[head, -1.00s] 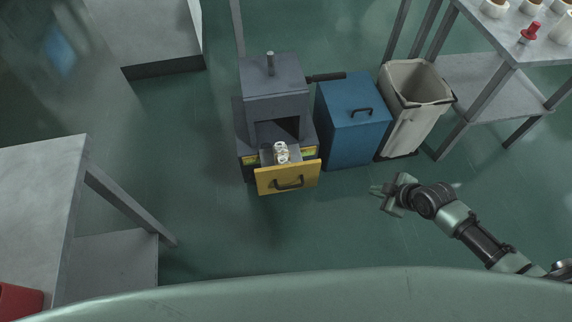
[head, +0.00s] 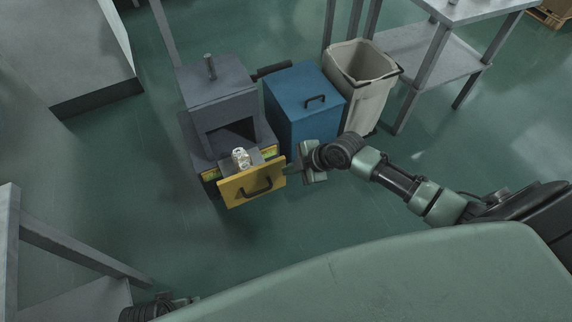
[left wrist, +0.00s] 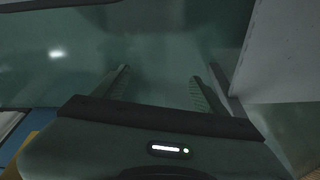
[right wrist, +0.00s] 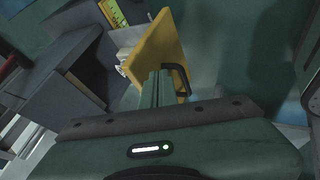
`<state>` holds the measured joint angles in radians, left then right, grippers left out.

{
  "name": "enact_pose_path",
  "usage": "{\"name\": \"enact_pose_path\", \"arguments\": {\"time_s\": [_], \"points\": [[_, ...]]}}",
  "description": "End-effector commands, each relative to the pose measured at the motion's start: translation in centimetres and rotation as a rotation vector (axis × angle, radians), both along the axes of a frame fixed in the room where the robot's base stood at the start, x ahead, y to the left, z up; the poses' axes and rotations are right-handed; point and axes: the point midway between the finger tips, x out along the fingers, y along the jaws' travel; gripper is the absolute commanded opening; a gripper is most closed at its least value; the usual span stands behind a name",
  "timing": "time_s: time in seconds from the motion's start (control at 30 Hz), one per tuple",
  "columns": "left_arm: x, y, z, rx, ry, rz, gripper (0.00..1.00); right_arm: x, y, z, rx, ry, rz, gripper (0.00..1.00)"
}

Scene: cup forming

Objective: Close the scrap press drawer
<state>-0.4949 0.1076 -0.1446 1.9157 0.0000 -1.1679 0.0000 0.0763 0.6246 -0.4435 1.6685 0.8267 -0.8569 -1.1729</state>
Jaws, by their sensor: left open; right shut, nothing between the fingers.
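The scrap press (head: 217,103) is a dark grey box on the floor. Its drawer is pulled out, with a yellow front (head: 238,188) and a black handle (head: 257,190). A crumpled silvery scrap piece (head: 240,158) sits in the drawer. My right gripper (head: 292,168) is shut and empty, just right of the drawer front. In the right wrist view its closed fingers (right wrist: 157,88) overlap the yellow front (right wrist: 152,52) beside the handle (right wrist: 180,78); I cannot tell whether they touch. My left gripper (left wrist: 160,88) is open and empty over bare floor.
A blue cabinet (head: 300,108) stands right of the press, then a beige bin (head: 362,80). A grey metal table (head: 440,50) stands at the upper right and another (head: 8,240) at the lower left. The floor in front of the drawer is clear.

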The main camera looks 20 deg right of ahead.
Motion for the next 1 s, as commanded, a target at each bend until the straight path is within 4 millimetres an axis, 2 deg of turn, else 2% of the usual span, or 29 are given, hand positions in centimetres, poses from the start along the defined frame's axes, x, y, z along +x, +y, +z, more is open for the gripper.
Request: {"name": "enact_pose_path", "arguments": {"time_s": [0.03,0.2,0.77,1.0], "points": [[0.1,0.0,0.4,0.000,-0.004,0.000,0.72,0.8,0.1,0.0,0.003,-0.002,-0.002,0.00],[0.2,0.0,1.4,0.000,-0.009,0.001,0.72,2.1,0.1,0.0,0.000,0.000,0.000,0.00],[0.1,0.0,1.7,0.001,-0.005,0.002,0.72,2.9,0.1,0.0,0.000,-0.001,0.000,0.00],[0.3,0.1,6.5,-0.002,-0.041,0.006,0.72,5.8,0.2,-0.2,0.001,-0.002,-0.002,0.00]]}}
